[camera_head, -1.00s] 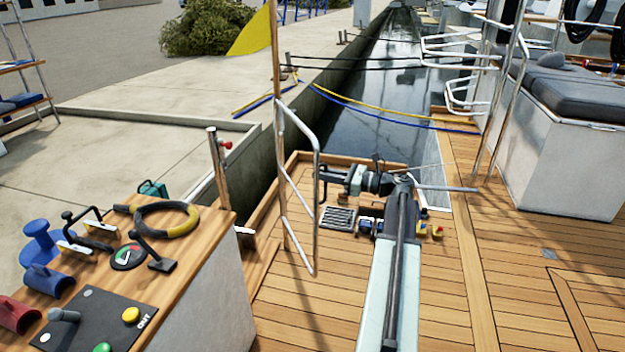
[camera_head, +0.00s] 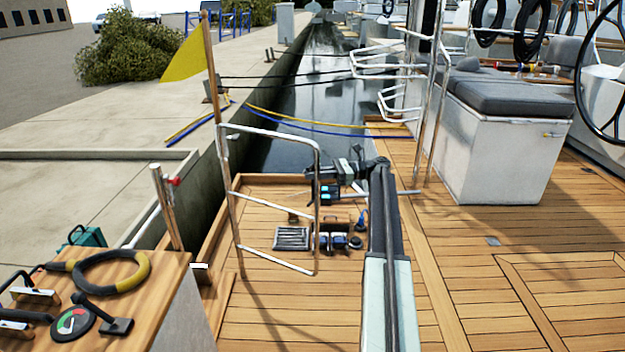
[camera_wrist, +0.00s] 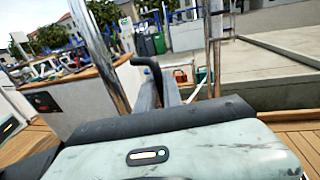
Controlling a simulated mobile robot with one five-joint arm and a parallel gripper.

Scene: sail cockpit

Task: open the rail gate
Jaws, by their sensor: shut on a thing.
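The rail gate (camera_head: 268,269) is a frame of bright metal tube with a slanting brace. It stands upright left of my arm in the head view, at an angle across the wooden deck. My gripper (camera_head: 316,174) is at the upper part of its right-hand upright, shut on the tube. In the wrist view my gripper (camera_wrist: 168,88) shows two grey fingers close together, with a dark bent piece beside them. The exact contact is hidden by the wrist housing. A metal post with a red knob (camera_head: 174,181) stands left of the gate.
A wooden-topped console (camera_head: 150,300) with a yellow-black ring stands at lower left. A grey-cushioned white seat box (camera_head: 500,150) is at right. A dark grate (camera_head: 292,238) and small items lie on the deck beyond the gate. Open deck (camera_head: 470,280) lies right of my arm.

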